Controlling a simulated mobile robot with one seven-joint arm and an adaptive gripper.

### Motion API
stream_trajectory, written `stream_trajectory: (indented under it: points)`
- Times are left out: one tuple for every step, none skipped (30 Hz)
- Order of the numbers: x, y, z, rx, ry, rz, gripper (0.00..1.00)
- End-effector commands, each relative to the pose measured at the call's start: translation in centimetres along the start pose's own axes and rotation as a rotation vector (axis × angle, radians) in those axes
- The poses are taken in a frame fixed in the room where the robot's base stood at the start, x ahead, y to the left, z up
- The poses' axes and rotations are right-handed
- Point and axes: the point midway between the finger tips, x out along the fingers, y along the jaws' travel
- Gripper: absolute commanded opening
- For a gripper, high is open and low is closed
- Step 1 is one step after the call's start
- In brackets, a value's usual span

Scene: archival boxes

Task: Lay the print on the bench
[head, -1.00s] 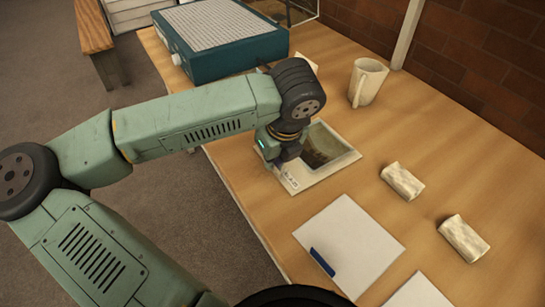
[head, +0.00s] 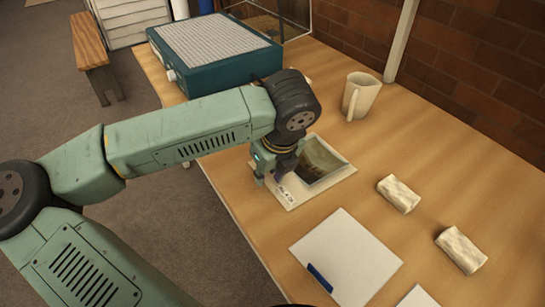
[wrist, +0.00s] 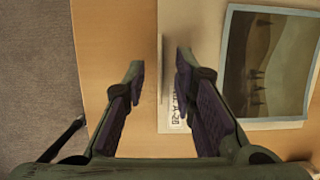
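The print (head: 322,160), a dark landscape picture in a pale mount with a printed label, lies flat on the wooden bench (head: 425,140). In the wrist view the print (wrist: 268,65) is at the right, its label partly behind a finger. My gripper (head: 277,178) is at the print's left edge, over the label end. In the wrist view my gripper (wrist: 160,68) is open, its fingers apart on either side of a thin pale upright edge by the mount. Neither finger visibly presses on it. The arm hides part of the mount in the head view.
A white sheet (head: 350,255) with a blue strip (head: 320,277) lies nearer. Two pale blocks (head: 398,194) (head: 461,249) lie to the right. A mug (head: 360,97) stands behind, and a teal box with a gridded top (head: 215,50) at the back left. Bare wood lies between them.

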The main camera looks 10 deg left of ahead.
Motion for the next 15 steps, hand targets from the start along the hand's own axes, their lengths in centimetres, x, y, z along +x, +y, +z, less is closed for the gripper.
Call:
stream_trajectory:
  points:
    - [-0.8, 0.0, 0.1, 0.000, -0.006, -0.001, 0.25]
    - [-1.4, 0.0, 0.0, 0.000, -0.006, 0.000, 0.25]
    - [-2.2, -0.1, 0.0, 0.001, -0.006, -0.001, 0.25]
    - [-2.9, -0.1, 0.0, 0.000, -0.006, -0.001, 0.25]
    - [-3.6, 0.0, 0.1, -0.001, -0.008, 0.000, 0.25]
    - [-4.5, 0.0, 0.1, -0.001, -0.007, -0.001, 0.25]
    - [-5.2, -0.1, 0.0, 0.001, -0.006, -0.001, 0.25]
    - [-5.9, -0.1, 0.0, 0.000, -0.006, -0.001, 0.25]
    - [-6.7, 0.0, 0.1, -0.001, -0.007, 0.000, 0.25]
    - [-7.3, 0.0, 0.0, -0.001, -0.006, 0.000, 0.25]
    - [-7.9, 0.0, 0.0, 0.000, -0.005, 0.000, 0.25]
    - [-8.6, 0.0, 0.0, 0.000, -0.005, -0.001, 0.25]
    - [-9.0, 0.0, 0.0, 0.000, -0.005, 0.000, 0.25]
    - [-9.4, 0.0, 0.0, -0.001, -0.004, 0.000, 0.25]
    - [-9.9, 0.0, 0.0, -0.001, -0.004, 0.000, 0.25]
